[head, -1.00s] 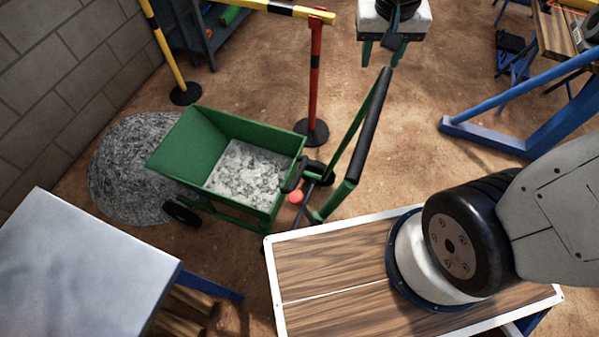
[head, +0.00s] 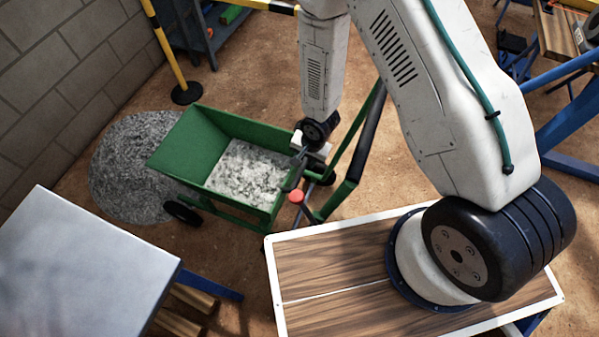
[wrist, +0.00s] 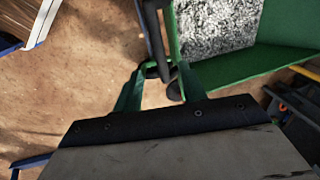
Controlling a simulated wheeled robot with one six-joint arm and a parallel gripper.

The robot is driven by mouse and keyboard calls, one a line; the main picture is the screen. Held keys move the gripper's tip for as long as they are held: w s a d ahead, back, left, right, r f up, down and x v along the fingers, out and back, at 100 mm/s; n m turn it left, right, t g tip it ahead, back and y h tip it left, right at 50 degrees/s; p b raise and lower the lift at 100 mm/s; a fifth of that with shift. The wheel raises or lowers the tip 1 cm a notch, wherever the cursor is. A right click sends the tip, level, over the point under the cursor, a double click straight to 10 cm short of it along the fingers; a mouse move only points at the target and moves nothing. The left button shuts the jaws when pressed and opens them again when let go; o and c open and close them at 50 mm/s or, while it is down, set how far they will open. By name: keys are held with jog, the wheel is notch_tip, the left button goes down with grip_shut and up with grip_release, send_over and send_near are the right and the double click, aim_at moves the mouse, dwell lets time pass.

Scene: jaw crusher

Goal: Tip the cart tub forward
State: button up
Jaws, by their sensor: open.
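The green cart tub (head: 187,145) stands level with grey crushed stone in it. It also shows in the wrist view (wrist: 285,62), at the upper right. At its near right end is a dark lever (head: 291,181) with a red knob (head: 296,197) beside it. My gripper (head: 302,158) is over that end of the cart; its fingertips are partly hidden in the head view. In the wrist view its two green fingers (wrist: 163,72) are apart, with a dark bar (wrist: 152,32) reaching in between them. I cannot tell whether they touch it.
The cart's tall push handle (head: 366,135) rises just right of my gripper. A grey stone heap (head: 125,165) lies left of the tub, by the block wall (head: 70,70). A metal-topped table (head: 80,265) is at the lower left. Bare ground lies around the cart.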

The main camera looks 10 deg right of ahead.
aim_at(299, 174)
jog(key=f, duration=0.3)
jog(key=a+f, duration=0.1)
jog(key=f, duration=0.5)
jog(key=shift+w+a, duration=0.1)
jog(key=shift+a, duration=0.2)
jog(key=shift+r, duration=0.1)
jog(key=shift+w, duration=0.1)
grip_shut()
